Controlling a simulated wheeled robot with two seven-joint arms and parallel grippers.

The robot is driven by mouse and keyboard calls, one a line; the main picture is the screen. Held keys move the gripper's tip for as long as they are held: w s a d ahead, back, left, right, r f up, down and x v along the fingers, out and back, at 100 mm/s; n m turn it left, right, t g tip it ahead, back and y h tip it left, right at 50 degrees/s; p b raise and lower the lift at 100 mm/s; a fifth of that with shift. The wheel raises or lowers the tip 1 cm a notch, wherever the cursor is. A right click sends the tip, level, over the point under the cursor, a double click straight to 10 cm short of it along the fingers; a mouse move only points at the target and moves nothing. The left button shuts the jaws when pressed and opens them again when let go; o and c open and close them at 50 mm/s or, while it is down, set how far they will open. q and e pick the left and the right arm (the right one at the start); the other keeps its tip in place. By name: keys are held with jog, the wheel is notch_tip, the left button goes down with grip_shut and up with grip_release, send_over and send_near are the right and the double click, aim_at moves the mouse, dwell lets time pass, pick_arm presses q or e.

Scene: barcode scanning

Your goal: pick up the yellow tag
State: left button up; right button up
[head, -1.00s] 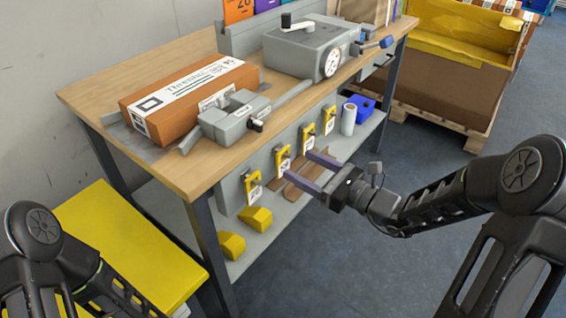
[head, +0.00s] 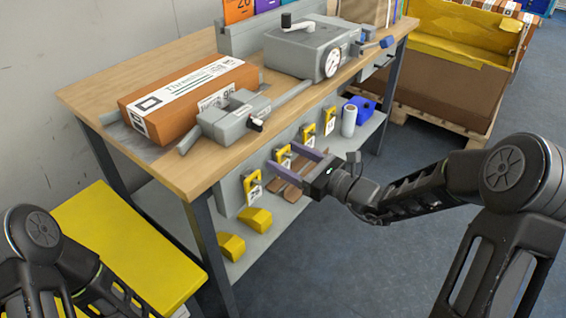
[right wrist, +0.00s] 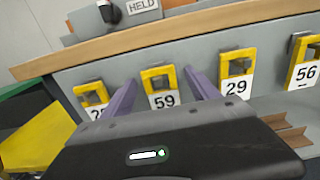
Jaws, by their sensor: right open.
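Several yellow tags with white numbered labels hang in a row on the grey panel under the workbench top. In the right wrist view, tag 59 (right wrist: 158,80) is between the two purple fingers of my right gripper (right wrist: 159,75), with tag 29 (right wrist: 236,70) and tag 56 (right wrist: 303,62) to its right and another tag (right wrist: 91,94) partly hidden at left. In the head view, my right gripper (head: 281,153) is open and empty, its fingers either side of a yellow tag (head: 284,155). Contact cannot be told. The nearest tag (head: 251,187) hangs to its left. My left gripper is out of view.
The wooden bench top (head: 90,95) overhangs the tags. Yellow blocks (head: 256,220), brown pieces, a white roll (head: 348,120) and a blue object (head: 363,105) are on the lower shelf. A yellow-topped surface (head: 130,240) stands at left.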

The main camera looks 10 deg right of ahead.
jog(key=shift+c, duration=0.4)
jog(key=c, duration=1.3)
jog(key=shift+r, duration=0.15)
jog(key=shift+r+p, duration=0.3)
jog(key=shift+r, duration=0.3)
jog(key=p+v, duration=0.2)
jog(key=v, duration=1.6)
